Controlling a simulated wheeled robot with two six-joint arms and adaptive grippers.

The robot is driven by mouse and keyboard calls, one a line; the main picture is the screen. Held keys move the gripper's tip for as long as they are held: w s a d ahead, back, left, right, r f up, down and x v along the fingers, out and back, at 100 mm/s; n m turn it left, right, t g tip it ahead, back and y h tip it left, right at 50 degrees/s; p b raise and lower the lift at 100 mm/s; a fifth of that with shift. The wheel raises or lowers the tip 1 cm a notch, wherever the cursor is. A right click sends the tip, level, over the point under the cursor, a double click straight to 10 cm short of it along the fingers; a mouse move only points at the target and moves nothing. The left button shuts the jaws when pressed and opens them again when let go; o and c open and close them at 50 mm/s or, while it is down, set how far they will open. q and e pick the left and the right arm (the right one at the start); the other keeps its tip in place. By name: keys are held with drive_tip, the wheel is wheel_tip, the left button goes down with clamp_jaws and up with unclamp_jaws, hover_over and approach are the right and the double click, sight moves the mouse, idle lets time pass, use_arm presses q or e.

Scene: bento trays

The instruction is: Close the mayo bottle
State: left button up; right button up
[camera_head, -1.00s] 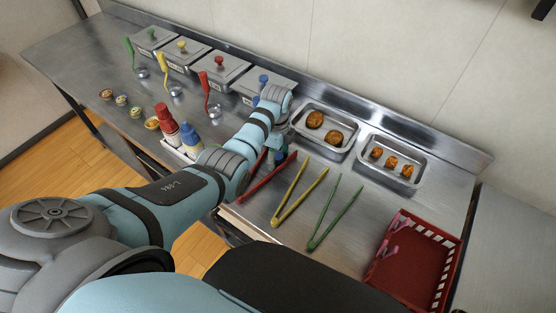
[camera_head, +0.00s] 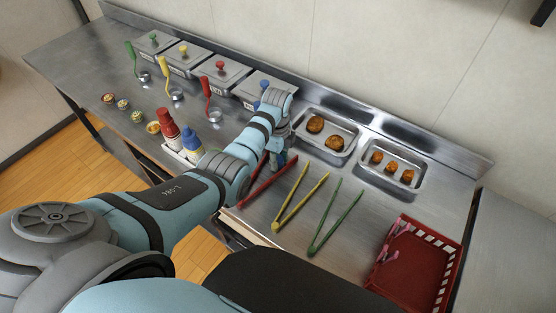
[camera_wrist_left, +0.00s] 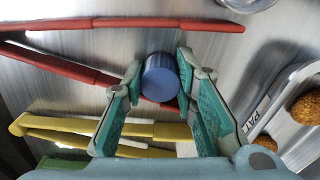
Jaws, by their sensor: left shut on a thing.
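The bottle with a blue top and white lower part (camera_head: 191,139), which seems to be the mayo bottle, stands upright in a white holder beside a red bottle (camera_head: 167,124). My left gripper (camera_head: 279,160) is low over the counter, to the right of the bottles, by the red tongs. In the left wrist view a short blue cylinder (camera_wrist_left: 160,77), which looks like a cap, is between the fingers of the left gripper (camera_wrist_left: 163,84). The gripper is shut on it. The forearm passes close to the bottles. My right gripper is not in view.
Red tongs (camera_head: 266,184), yellow tongs (camera_head: 292,205) and green tongs (camera_head: 335,218) lie on the counter. Metal trays of fried food (camera_head: 355,130) stand behind. A red basket (camera_head: 455,268) is at the right. Lidded containers (camera_head: 225,90) and ladles line the back left.

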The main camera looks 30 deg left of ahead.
use_arm(q)
wheel_tip(320, 180, up, 20)
drive_tip(key=p, duration=0.8)
drive_tip(key=shift+p, duration=0.3)
drive_tip(key=shift+f, duration=0.25)
